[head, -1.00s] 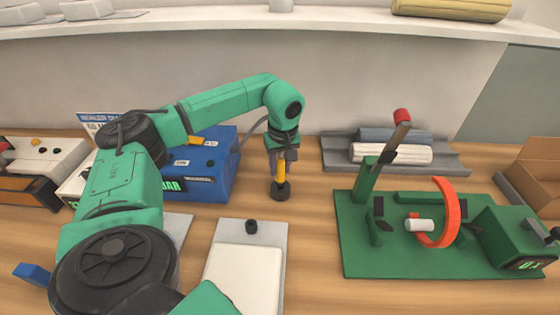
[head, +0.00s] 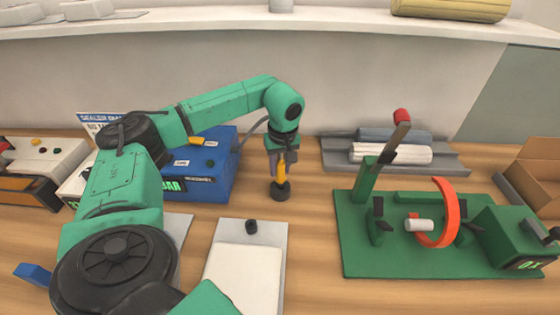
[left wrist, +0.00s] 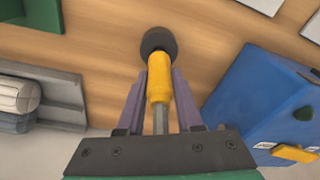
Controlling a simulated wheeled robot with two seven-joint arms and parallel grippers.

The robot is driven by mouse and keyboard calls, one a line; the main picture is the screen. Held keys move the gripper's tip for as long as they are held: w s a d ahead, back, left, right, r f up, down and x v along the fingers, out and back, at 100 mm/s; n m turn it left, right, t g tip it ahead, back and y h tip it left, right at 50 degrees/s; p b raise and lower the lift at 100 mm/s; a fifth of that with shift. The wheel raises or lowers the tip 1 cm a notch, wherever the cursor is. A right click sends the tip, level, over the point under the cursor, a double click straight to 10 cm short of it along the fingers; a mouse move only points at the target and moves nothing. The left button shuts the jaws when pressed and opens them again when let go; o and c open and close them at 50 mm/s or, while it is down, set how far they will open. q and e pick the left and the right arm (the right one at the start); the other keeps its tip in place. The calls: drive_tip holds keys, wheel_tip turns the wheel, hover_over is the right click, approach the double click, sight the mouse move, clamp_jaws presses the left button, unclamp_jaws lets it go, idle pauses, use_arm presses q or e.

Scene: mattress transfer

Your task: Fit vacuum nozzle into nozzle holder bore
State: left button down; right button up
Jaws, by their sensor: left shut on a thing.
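My right gripper is not in view.
A blue box (head: 215,160) with a hose stands close left of the gripper. A green fixture (head: 360,255) with an orange ring stands right. A grey tray (head: 455,160) holds rolls behind.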

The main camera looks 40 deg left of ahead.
sight(282, 169)
use_arm(q)
drive_tip(key=shift+f+b, duration=0.75)
drive_tip(key=shift+f, duration=0.6)
idle(0.4)
drive_tip(key=shift+c, duration=2.4)
unclamp_jaws()
wheel_tip(282, 169, up, 14)
drive_tip(key=s+d, duration=0.1)
drive_tip(key=shift+d+r, duration=0.2)
drive_tip(key=shift+d, duration=0.1)
drive_tip(key=shift+f, duration=0.1)
